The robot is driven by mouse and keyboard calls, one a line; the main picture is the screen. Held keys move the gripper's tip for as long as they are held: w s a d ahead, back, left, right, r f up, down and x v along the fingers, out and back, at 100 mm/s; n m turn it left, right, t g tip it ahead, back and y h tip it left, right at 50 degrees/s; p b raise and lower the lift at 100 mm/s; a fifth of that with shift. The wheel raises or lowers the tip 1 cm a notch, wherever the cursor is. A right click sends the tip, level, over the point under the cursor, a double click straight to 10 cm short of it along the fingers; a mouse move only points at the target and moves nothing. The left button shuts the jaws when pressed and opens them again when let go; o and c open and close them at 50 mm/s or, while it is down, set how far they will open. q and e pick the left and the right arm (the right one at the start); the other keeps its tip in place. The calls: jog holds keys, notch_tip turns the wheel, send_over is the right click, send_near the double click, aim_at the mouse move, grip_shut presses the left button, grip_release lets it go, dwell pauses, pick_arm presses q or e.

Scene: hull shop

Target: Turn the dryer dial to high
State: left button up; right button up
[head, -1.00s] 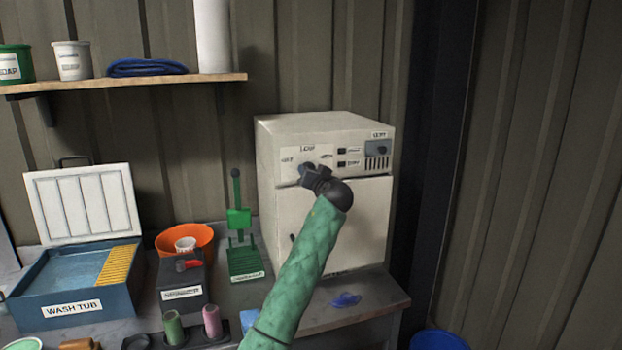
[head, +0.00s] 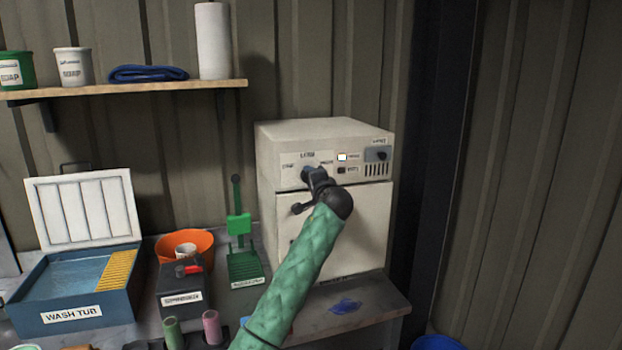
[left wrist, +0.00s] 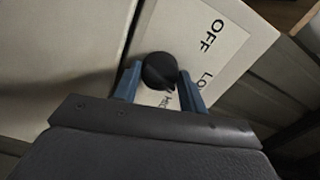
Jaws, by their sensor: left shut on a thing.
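The dryer (head: 345,230) is a cream box at the back right of the bench. Its dark round dial (left wrist: 159,68) sits on a pale label plate in the left wrist view. "OFF" and "LO" are legible there; a third label beside the dial is partly covered. My left gripper (left wrist: 160,84) has its blue fingers on either side of the dial, shut on it. In the head view, my left gripper (head: 312,177) is at the dryer's panel and hides most of the dial. Which label the dial points at is not clear. My right gripper is not in view.
A small panel light (head: 342,157) on the dryer is lit. A blue wash tub (head: 72,315), an orange bowl (head: 205,241) and a green stand (head: 240,225) are to the left. A blue item (head: 345,306) lies on the bench before the dryer.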

pick_arm(q)
jog(key=m+p, duration=0.3)
jog(key=m, duration=0.5)
jog(key=shift+f+m+p, duration=0.1)
jog(key=shift+m+p, duration=0.2)
jog(key=shift+p, duration=0.05)
jog(key=o, duration=0.9)
jog(key=shift+d, duration=0.1)
jog(key=shift+o, duration=0.3)
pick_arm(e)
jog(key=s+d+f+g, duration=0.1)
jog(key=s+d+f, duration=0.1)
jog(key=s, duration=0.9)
pick_arm(q)
jog(key=b+v, duration=0.4)
jog(key=v, duration=0.3)
jog(key=shift+s+d, duration=0.15)
jog(key=shift+s, duration=0.2)
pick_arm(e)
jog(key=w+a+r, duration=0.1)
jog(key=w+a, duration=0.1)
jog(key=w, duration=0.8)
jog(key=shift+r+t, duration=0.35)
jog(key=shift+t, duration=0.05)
